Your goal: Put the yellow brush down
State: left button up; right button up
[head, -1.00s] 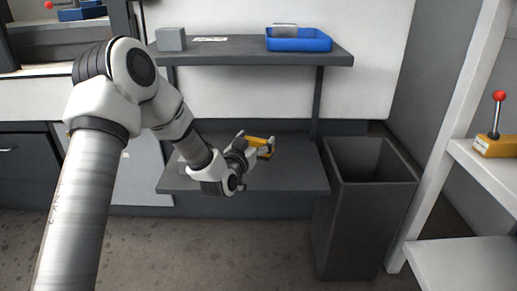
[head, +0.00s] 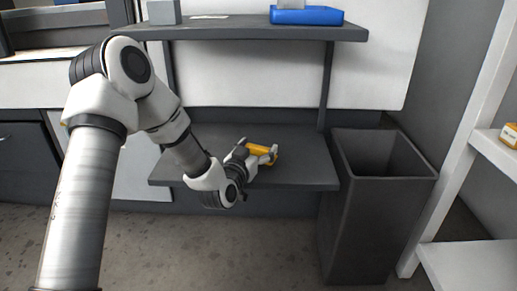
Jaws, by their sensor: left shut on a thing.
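The yellow brush (head: 262,149) is at my left gripper, over the lower grey shelf (head: 305,172). My left gripper (head: 262,156) is shut on the brush, its fingers on either side of it. I cannot tell whether the brush touches the shelf surface. Part of the brush is hidden by the gripper. My right gripper is not in view.
An upper grey shelf (head: 250,31) above holds a blue tray (head: 305,16) and a grey block (head: 163,12). A dark open bin (head: 380,200) stands right of the shelves. A white rack (head: 470,255) is at the far right. The lower shelf's right side is clear.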

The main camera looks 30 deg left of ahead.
pick_arm(q)
jog(key=o, duration=1.1)
jog(key=shift+f, duration=0.2)
jog(key=shift+c, duration=0.2)
